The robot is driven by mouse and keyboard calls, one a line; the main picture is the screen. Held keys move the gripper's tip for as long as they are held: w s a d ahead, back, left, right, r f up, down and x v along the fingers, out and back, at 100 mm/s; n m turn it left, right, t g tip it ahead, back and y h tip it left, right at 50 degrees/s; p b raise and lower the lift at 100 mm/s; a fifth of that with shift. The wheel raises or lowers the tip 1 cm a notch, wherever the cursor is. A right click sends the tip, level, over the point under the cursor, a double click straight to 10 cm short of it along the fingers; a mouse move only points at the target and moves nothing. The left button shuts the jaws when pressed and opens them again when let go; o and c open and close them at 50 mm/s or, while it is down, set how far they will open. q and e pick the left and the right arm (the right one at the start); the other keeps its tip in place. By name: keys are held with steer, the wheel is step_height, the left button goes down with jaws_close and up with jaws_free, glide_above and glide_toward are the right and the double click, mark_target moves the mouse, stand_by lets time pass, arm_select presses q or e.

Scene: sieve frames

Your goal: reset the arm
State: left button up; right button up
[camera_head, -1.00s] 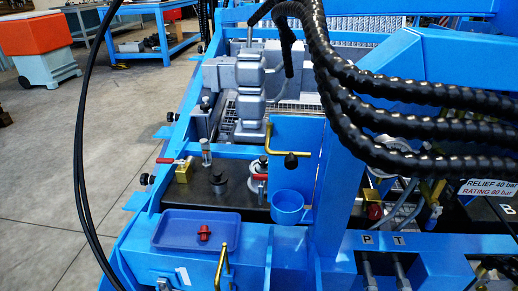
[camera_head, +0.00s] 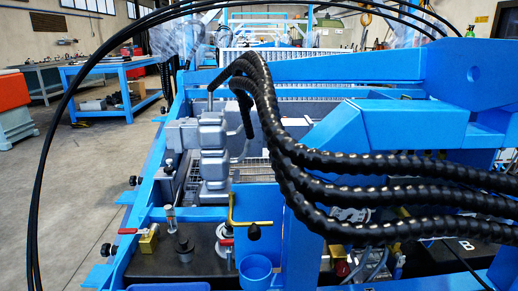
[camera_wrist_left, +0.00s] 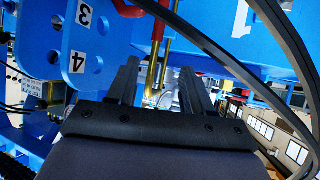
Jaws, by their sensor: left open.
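My left gripper (camera_wrist_left: 160,84) shows in the left wrist view, its two dark fingers spread apart with nothing held. A brass rod (camera_wrist_left: 167,62) and a red curved piece (camera_wrist_left: 152,50) appear in the gap between the fingers. I cannot tell how far beyond the fingertips they are. A blue plate (camera_wrist_left: 60,35) with holes and the labels 3 and 4 is at the upper left of that view. Neither gripper nor arm shows in the head view.
A blue machine frame (camera_head: 385,68) fills the head view's middle and right. Thick black ribbed hoses (camera_head: 300,160) arch over it. A brass handle (camera_head: 232,212) and blue cup (camera_head: 256,271) are at its front. Floor (camera_head: 60,190) at left is clear. A blue workbench (camera_head: 112,72) stands behind.

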arm_select(q)
steer(key=s+a+r+y+p, duration=0.1)
steer(key=s+a+r+p, duration=0.1)
steer(key=r+p, duration=1.1)
steer(key=a+p, duration=0.1)
steer(key=p, duration=0.3)
steer(key=shift+s+a+n+g+p, duration=0.15)
steer(key=shift+a+n+g+p, duration=0.15)
steer(key=shift+p, duration=0.1)
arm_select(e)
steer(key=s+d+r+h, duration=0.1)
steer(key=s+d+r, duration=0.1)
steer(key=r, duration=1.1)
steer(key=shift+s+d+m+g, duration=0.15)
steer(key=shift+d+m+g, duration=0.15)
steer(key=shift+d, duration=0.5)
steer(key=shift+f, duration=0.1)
